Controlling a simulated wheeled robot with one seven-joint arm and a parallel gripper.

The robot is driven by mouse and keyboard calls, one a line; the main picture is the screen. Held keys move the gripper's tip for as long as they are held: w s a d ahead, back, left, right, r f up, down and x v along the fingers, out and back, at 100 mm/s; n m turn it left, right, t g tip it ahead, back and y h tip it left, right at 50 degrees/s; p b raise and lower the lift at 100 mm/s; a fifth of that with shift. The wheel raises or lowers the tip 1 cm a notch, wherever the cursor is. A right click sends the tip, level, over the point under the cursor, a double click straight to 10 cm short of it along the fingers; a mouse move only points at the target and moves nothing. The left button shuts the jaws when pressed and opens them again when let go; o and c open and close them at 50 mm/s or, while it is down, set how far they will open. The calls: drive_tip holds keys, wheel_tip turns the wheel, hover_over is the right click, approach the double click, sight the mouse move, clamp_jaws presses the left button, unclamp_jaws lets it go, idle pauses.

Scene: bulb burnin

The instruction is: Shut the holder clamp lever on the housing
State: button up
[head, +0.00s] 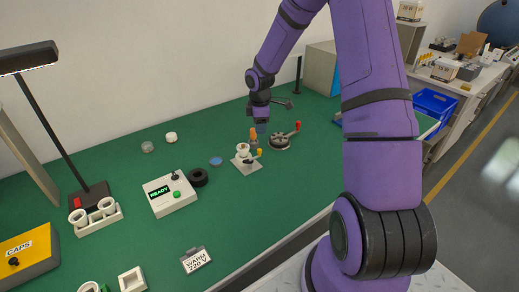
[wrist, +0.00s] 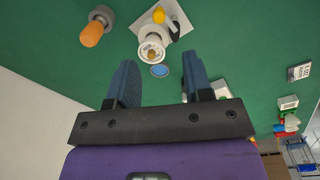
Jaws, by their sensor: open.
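The holder (head: 249,168) is a pale square plate on the green bench. The white round housing (head: 242,149) stands on it; in the wrist view the housing (wrist: 150,36) shows its open ring with something amber inside. The clamp lever has a yellow tip (head: 259,152), just right of the housing, and the yellow tip (wrist: 158,15) also shows in the wrist view. I cannot tell whether the lever is open or shut. My gripper (head: 261,120) is above and behind the holder, apart from it. In the wrist view its jaws (wrist: 154,85) are open and empty.
An orange-topped piece (head: 253,134) stands close behind the holder. A round grey fixture (head: 280,142) with a red-tipped handle is to its right. A blue disc (head: 216,161), a black ring (head: 198,177) and a READY box (head: 169,195) lie left.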

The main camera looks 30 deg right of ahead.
sight(253, 159)
drive_tip(key=f, duration=1.1)
drive_tip(key=shift+w+d+f, duration=0.2)
drive_tip(key=shift+w+f, duration=0.15)
drive_tip(key=shift+f, duration=0.05)
clamp_jaws()
